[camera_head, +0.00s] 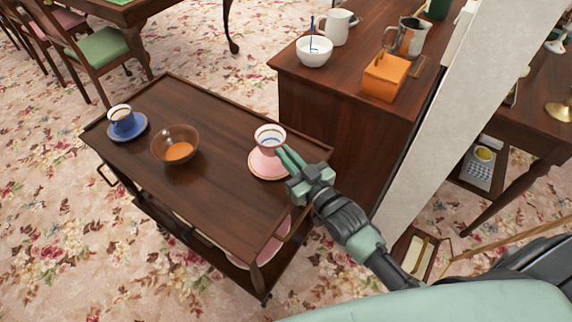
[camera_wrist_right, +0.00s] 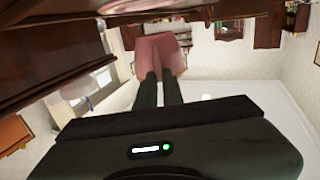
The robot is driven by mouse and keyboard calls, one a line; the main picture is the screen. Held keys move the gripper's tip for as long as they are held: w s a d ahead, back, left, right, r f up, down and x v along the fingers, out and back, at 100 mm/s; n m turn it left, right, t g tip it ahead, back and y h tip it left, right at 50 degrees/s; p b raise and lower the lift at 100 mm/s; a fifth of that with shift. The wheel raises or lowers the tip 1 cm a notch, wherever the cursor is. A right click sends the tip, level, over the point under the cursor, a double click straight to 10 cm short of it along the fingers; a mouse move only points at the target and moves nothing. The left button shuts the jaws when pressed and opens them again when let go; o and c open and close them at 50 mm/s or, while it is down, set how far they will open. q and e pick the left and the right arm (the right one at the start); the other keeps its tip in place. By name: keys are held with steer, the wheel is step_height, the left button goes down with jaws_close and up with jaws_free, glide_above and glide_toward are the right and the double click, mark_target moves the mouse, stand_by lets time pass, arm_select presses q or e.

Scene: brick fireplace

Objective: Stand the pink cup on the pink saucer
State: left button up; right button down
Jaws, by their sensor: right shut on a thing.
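My right gripper (camera_head: 284,156) comes in from the lower right and is shut on the cup's near side. In the right wrist view the gripper (camera_wrist_right: 158,76) pinches the pink cup (camera_wrist_right: 158,48). A pinkish edge, probably the saucer (camera_wrist_right: 140,7), is at the top, with a small gap between it and the cup. My left gripper is out of view.
On the cart top (camera_head: 215,205) stand a brown bowl (camera_head: 165,138) with orange contents and a blue cup (camera_head: 121,117) on a blue saucer (camera_head: 139,131). A cabinet (camera_head: 330,105) with a bowl, jugs and an orange box stands close behind the cart. The cart's front is clear.

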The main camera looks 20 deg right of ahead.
steer(key=shift+f, duration=1.95)
steer(key=shift+f, duration=0.1)
steer(key=c, duration=1.6)
jaws_free()
steer(key=shift+o, duration=0.2)
steer(key=b+v, duration=0.1)
steer(key=v, duration=0.9)
steer(key=shift+s, duration=0.3)
steer(key=shift+s+d, duration=0.2)
steer(key=shift+s, duration=0.5)
